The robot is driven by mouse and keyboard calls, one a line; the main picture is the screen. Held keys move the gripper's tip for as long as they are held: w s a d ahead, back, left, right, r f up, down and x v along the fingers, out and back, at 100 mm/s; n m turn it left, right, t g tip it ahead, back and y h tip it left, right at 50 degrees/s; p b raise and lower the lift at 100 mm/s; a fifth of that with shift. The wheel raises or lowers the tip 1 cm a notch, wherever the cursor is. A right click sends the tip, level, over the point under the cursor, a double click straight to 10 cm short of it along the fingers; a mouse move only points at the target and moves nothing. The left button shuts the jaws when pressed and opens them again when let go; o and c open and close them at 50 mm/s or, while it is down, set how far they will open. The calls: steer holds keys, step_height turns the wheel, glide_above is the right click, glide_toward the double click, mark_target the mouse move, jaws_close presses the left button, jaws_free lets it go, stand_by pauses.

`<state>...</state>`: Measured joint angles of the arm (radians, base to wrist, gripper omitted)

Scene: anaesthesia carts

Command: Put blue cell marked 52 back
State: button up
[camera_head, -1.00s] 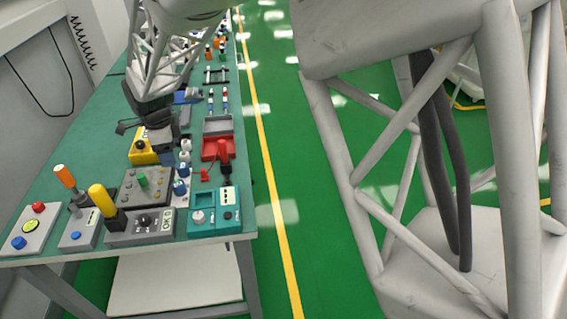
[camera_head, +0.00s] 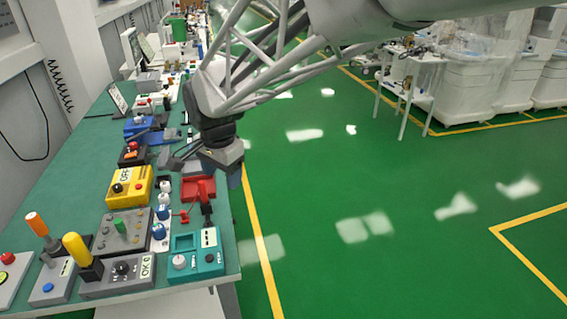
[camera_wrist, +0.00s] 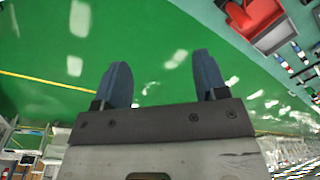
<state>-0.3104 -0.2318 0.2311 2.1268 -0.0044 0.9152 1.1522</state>
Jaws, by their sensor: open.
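My gripper (camera_wrist: 161,72) is open and empty in the wrist view, its two blue fingers spread over green floor. In the head view my gripper (camera_head: 235,172) hangs at the table's right edge, near the red tray (camera_head: 188,190). I cannot read a 52 on any part, so I cannot tell which is the named cell. A small white part with a blue knob (camera_head: 158,232) stands beside the grey box with a green knob. Small blue, red and white cylinders (camera_wrist: 283,63) lie at the right of the wrist view, too small to read.
A teal box (camera_head: 197,262) stands at the table's near right corner. A yellow box (camera_head: 130,187) and several grey control boxes (camera_head: 115,280) crowd the near end. The red tray also shows in the wrist view (camera_wrist: 258,22). Open green floor (camera_head: 330,200) lies to the right.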

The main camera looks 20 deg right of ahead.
steer(key=s+d+n, duration=0.4)
steer(key=s+d, duration=0.4)
steer(key=s, duration=0.3)
steer(key=s+d+r+n+t, duration=0.1)
steer(key=s+d+n, duration=0.4)
steer(key=s+d, duration=0.4)
steer(key=shift+s+h, duration=0.3)
steer(key=shift+s, duration=0.9)
steer(key=shift+r, duration=0.1)
